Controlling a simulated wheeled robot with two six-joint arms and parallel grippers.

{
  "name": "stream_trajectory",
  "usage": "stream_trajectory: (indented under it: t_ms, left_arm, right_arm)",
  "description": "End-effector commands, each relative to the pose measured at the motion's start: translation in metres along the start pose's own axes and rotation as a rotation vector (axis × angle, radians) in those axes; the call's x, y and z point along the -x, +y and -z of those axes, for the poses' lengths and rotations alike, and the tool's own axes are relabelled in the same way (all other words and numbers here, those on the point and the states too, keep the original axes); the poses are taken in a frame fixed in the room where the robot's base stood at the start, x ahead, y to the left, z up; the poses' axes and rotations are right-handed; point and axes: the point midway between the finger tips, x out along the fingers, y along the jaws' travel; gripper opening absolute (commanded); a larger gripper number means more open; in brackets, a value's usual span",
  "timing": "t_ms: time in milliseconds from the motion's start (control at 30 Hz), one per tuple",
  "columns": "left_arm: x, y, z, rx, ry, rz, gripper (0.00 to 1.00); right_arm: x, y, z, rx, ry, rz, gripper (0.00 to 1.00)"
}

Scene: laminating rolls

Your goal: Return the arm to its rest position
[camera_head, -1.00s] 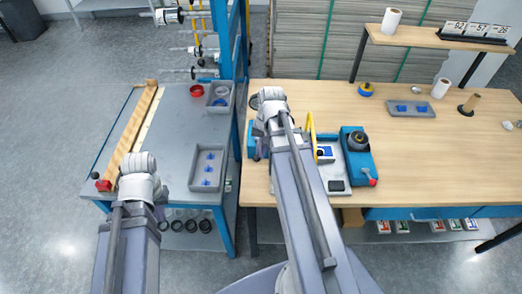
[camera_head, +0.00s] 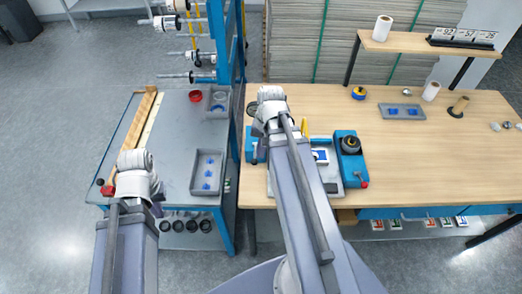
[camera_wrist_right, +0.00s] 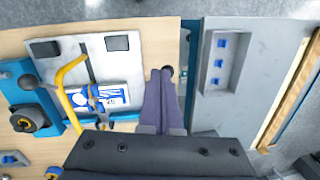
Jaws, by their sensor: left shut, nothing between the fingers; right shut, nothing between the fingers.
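My left arm ends at its white wrist at the left in the head view, over the front left of the grey side table (camera_head: 176,130); the left gripper (camera_head: 156,192) is mostly hidden by it. My right arm reaches up the middle, over the left edge of the wooden table (camera_head: 430,165). In the right wrist view the right gripper's fingers (camera_wrist_right: 166,80) are together with nothing between them. They show between the white laminating device (camera_wrist_right: 125,68) and the grey tray with blue pieces (camera_wrist_right: 218,65).
A blue unit with a dark round knob (camera_head: 350,143) stands right of my right arm. A yellow handle (camera_wrist_right: 66,85) rises from the device. The blue rack post (camera_head: 238,130) stands between the tables. A wooden bar (camera_head: 128,125) lies at left.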

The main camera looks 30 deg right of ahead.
Motion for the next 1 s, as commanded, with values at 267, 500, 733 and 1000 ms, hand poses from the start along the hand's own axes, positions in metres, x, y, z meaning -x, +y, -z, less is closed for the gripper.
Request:
stream_trajectory:
  t_ms: [267,500,733,1000]
  left_arm:
    - [0.0,0.0,0.0,0.0,0.0,0.0,0.0]
    - [-0.007,0.001,0.0,0.0,0.0,0.0,0.0]
    - [-0.029,0.003,0.002,-0.001,0.0,0.0,0.0]
    - [-0.05,0.005,0.003,-0.002,0.0,0.001,0.0]
  right_arm:
    - [0.0,0.0,0.0,0.0,0.0,0.0,0.0]
    - [-0.01,-0.018,-0.011,0.078,-0.004,-0.018,0.0]
    - [-0.045,-0.085,-0.066,0.421,-0.013,-0.106,0.0]
    - [-0.077,-0.141,-0.138,0.811,-0.009,-0.202,0.0]
